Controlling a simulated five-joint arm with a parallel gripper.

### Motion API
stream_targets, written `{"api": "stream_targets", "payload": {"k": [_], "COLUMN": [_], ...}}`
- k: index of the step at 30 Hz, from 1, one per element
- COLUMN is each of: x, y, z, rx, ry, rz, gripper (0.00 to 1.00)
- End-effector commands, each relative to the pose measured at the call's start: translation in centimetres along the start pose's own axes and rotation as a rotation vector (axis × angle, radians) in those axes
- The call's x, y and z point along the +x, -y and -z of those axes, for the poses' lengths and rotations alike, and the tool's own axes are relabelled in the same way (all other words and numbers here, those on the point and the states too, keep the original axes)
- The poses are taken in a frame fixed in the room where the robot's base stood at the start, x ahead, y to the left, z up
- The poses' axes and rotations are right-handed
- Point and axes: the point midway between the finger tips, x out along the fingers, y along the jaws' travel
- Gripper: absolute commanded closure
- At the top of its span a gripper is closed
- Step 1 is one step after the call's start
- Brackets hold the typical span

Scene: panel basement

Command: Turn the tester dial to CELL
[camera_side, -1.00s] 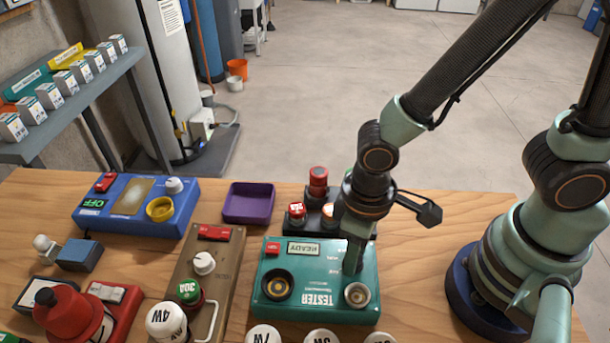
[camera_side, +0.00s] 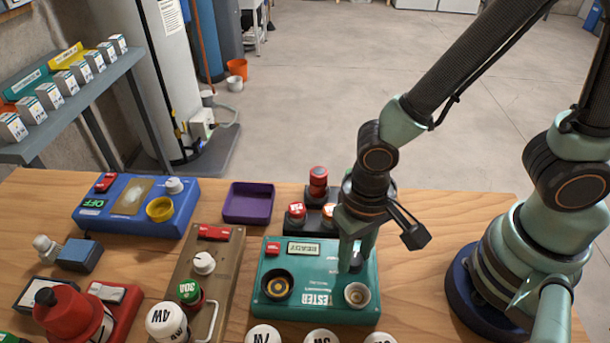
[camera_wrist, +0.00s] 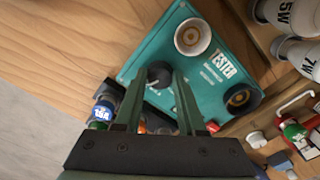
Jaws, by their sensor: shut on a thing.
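The teal tester (camera_side: 290,308) stands on the wooden bench below my gripper (camera_side: 357,262), and it also shows in the wrist view (camera_wrist: 207,85). It carries a READY display, a red switch, a black-and-yellow socket and a pale round socket. The black dial (camera_wrist: 159,75) sits between my two fingertips (camera_wrist: 158,77) in the wrist view. My gripper is shut on the dial, pointing down at the tester's right part. The fingers mostly hide the dial in the side view. I cannot read which mark the dial points to.
Right behind the tester is a dark rack with red-topped pieces (camera_side: 318,182). A purple tray (camera_side: 249,203) and a tan box with a white knob (camera_side: 204,263) lie to the left. White-capped bulbs (camera_side: 263,334) stand in front. Bench at the tester's right is clear.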

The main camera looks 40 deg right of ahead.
Motion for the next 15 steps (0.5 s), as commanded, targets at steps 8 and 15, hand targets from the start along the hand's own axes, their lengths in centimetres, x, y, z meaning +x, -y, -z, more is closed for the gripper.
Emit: {"api": "stream_targets", "payload": {"k": [8,15], "x": [-0.04,-0.02], "y": [0.0,0.0], "z": [0.02,0.02], "rx": [0.005,0.004], "ry": [0.0,0.0], "rz": [0.0,0.0], "gripper": [1.0,0.31]}}
